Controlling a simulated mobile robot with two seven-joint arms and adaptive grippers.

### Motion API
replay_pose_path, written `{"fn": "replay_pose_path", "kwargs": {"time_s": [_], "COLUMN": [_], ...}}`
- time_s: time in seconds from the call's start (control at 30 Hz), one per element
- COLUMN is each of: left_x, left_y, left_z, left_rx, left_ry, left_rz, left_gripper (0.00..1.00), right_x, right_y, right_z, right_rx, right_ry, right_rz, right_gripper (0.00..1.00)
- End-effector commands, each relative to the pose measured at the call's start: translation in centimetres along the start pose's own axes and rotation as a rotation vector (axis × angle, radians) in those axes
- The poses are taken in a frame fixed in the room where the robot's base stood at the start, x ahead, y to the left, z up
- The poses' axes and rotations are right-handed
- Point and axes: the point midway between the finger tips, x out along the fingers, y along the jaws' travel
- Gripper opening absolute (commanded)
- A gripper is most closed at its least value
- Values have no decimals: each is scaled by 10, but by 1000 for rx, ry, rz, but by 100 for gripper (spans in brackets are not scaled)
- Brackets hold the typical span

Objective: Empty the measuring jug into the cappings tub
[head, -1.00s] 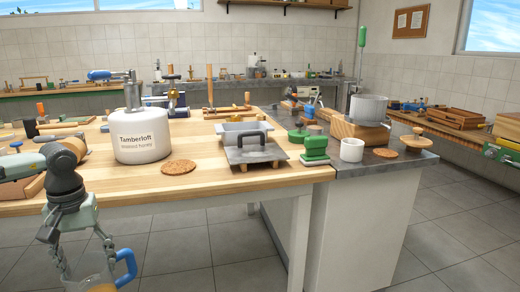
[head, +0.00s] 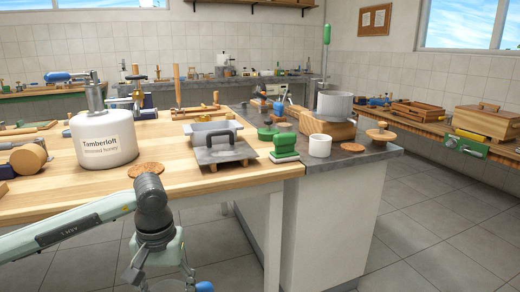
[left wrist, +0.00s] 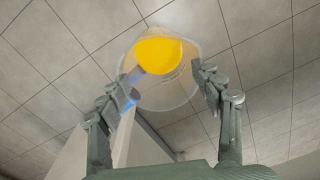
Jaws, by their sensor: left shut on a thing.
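My left gripper (head: 168,280) is at the bottom edge of the head view, in front of the wooden table. It also shows in the left wrist view (left wrist: 165,88), its fingers shut around a clear measuring jug (left wrist: 182,92). Yellow honey (left wrist: 158,53) shows inside the jug. A bit of blue, likely its handle, shows in the head view; the rest is cut off below. Several vessels could be the cappings tub, and I cannot tell which: a grey metal tub (head: 214,127) on the table, or a steel pot (head: 335,106) on a wooden block. My right gripper is not in view.
A white honey tank (head: 103,143) stands on the wooden table's left. A flat grey lid with a black handle (head: 222,155), a cork mat (head: 146,169), a green press (head: 284,143) and a white cup (head: 320,145) stand nearby. The tiled floor at right is open.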

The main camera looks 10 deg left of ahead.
Motion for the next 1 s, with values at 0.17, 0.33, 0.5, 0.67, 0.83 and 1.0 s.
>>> {"fn": "replay_pose_path", "kwargs": {"time_s": [0.17,0.33,0.5,0.67,0.83,1.0], "left_x": [-26,-41,-46,-45,-45,-40], "left_y": [58,76,76,75,75,55], "left_z": [-6,-6,-5,-6,-6,-6], "left_rx": [172,242,239,238,236,133], "left_ry": [11,7,6,6,7,0], "left_rz": [1,0,1,2,2,0], "left_gripper": [10,10,10,10,10,10], "right_x": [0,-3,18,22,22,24], "right_y": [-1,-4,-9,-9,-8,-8], "right_z": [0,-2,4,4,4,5], "right_rx": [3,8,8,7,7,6], "right_ry": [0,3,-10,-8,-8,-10], "right_rz": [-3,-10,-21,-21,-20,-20], "right_gripper": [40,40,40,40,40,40]}}
